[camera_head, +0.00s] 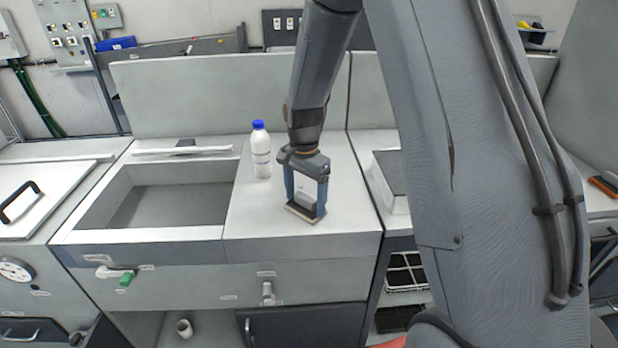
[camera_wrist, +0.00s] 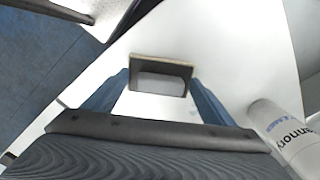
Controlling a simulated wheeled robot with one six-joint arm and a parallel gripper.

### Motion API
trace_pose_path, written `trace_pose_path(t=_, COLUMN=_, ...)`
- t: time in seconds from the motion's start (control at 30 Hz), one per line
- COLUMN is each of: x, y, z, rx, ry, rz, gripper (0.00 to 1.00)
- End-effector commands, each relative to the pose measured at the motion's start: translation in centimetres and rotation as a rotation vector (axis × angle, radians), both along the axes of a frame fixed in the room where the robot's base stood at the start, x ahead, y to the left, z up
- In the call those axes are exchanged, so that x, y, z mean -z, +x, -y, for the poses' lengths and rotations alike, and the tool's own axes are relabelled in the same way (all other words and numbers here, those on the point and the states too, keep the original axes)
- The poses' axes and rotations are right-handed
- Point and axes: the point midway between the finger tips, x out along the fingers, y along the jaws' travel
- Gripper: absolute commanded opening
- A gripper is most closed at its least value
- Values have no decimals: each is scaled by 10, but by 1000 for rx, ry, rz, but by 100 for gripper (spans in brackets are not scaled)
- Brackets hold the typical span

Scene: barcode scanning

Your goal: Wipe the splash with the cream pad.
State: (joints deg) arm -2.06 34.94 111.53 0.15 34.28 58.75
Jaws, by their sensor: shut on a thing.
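My gripper (camera_head: 306,199) is shut on the cream pad (camera_head: 303,215), which has a grey block on top and a thin tan-edged base. The pad is low over the white counter (camera_head: 345,215), near its front edge; I cannot tell whether it touches the surface. In the wrist view the pad (camera_wrist: 161,59) sits between the two blue fingers of my gripper (camera_wrist: 160,84).
A white bottle with a blue cap (camera_head: 261,155) stands behind and left of my gripper; it also shows in the wrist view (camera_wrist: 285,135). A sink basin (camera_head: 165,205) opens to the left. A white box-like device (camera_head: 392,180) is to the right, past a gap.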

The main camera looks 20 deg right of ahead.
Motion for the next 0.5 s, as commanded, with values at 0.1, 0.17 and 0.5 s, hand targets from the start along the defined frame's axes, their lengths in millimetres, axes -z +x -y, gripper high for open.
trace_pose_path(t=0.1, x=0, y=-3, z=-1, rx=2, ry=1, rz=-3, gripper=57)
trace_pose_path(t=0.17, x=-4, y=-4, z=-1, rx=3, ry=1, rz=-3, gripper=57)
trace_pose_path(t=0.5, x=-49, y=-4, z=1, rx=8, ry=-1, rz=-1, gripper=57)
